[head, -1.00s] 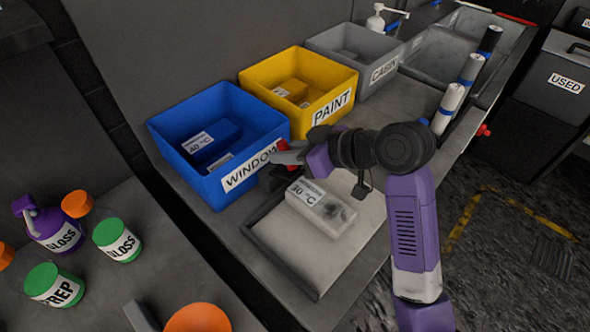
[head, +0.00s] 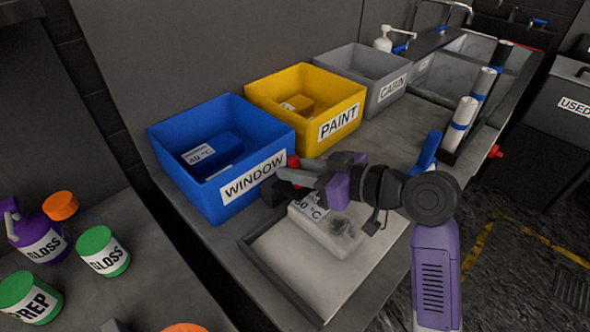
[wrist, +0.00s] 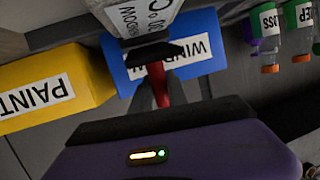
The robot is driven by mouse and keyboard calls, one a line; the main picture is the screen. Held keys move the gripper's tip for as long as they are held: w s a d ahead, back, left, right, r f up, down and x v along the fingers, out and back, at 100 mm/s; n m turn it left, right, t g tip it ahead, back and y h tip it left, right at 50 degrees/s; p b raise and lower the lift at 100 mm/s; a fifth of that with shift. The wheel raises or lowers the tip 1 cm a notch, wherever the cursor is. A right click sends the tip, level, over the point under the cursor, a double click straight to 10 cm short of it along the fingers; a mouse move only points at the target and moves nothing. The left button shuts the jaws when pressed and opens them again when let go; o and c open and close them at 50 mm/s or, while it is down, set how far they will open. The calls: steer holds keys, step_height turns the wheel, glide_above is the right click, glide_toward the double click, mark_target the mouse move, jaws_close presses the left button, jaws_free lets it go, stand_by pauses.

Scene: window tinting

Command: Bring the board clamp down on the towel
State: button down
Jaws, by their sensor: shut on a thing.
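The white folded towel (head: 335,236), with a 30 °C label and a dark smudge, lies on the pale board (head: 285,262). It also shows at the top of the wrist view (wrist: 120,12). The board clamp, with a red handle (head: 293,161) and black body (head: 273,192), is at the board's back edge, beside the towel. My gripper (head: 284,175) is shut on the red handle, which also shows between the fingers in the wrist view (wrist: 157,85). In the head view my gripper partly hides the clamp and towel label; whether the clamp touches the towel is unclear.
Blue WINDOW (head: 205,205), yellow PAINT (head: 300,135) and grey CABIN (head: 385,95) bins stand behind the board. White rolls (head: 462,115) stand at right. GLOSS and PREP bottles (head: 103,252) stand on the left counter. The board's front part is bare.

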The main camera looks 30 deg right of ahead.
steer(key=c, duration=1.3)
jaws_free()
steer(key=shift+v, duration=3.95)
